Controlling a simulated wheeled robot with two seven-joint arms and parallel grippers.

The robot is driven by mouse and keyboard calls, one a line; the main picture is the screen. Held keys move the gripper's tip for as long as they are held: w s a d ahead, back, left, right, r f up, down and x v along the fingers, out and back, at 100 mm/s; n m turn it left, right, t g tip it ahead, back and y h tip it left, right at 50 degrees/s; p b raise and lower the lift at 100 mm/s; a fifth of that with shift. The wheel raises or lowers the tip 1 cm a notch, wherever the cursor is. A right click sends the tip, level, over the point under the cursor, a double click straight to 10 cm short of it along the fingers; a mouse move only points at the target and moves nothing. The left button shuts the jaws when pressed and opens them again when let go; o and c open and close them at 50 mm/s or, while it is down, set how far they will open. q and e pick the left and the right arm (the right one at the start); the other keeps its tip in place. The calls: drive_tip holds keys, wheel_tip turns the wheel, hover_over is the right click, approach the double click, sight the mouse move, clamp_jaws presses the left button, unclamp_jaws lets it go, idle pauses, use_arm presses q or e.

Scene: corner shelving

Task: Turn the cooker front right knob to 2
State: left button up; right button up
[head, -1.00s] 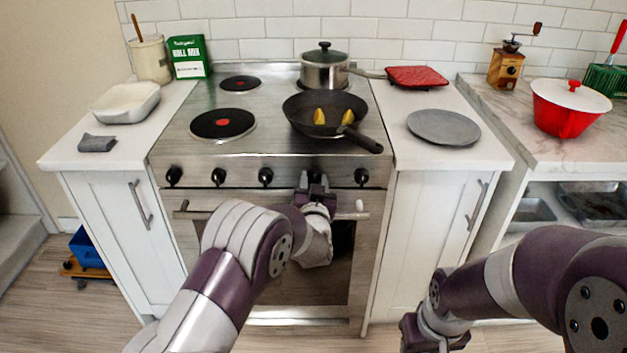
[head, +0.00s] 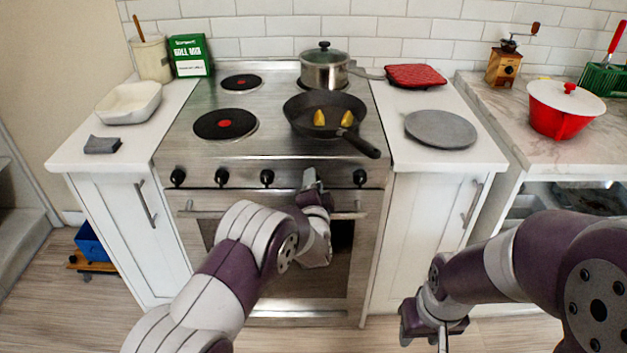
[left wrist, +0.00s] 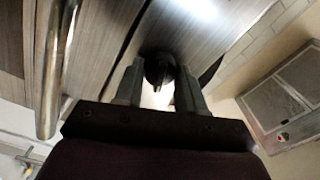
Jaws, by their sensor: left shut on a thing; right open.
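The cooker (head: 210,150) has a row of black knobs along its front panel, above the oven handle (head: 345,212). My left gripper (head: 310,180) is at the second knob from the right and hides it in the head view. In the left wrist view the dark round knob (left wrist: 158,68) sits between the two fingers (left wrist: 158,88), which are shut on it. The knob's setting and markings cannot be read. The rightmost knob (head: 360,177) is free. My right gripper (head: 437,325) is open and empty, low in front of the right cabinet.
A black frying pan (head: 300,115) with yellow pieces stands on the front right burner, its handle jutting over the front edge above the knobs. A lidded pot (head: 325,72) stands behind it. A grey plate (head: 440,130) lies on the right counter.

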use_arm(q)
drive_tip(key=shift+m+p, duration=1.5)
drive_tip(key=shift+m, duration=3.6)
drive_tip(key=o, duration=1.1)
drive_tip(key=shift+c, duration=0.2)
drive_tip(key=shift+s, duration=0.1)
drive_tip(key=s, duration=1.2)
drive_tip(key=shift+s, duration=0.25)
